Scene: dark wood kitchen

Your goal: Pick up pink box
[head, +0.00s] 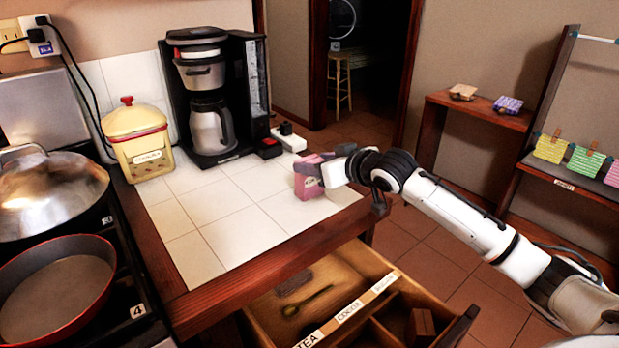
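The pink box (309,187) stands on the white tiled counter (232,224), near its right edge. My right arm comes in from the right, and my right gripper (318,165) is at the top of the box. Its fingers overlap the box's upper part in the picture. The far side of the box and the gap between the fingers are hidden, so I cannot tell whether the gripper has closed on it. The box looks upright and appears to rest on the counter. My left gripper is not in view.
A coffee maker (250,95) and a yellow canister (138,142) stand at the counter's back. The stove at left holds a red-rimmed pan (55,290) and a lidded pot (45,195). An open, labelled drawer (395,290) juts out below the counter. The counter's middle is clear.

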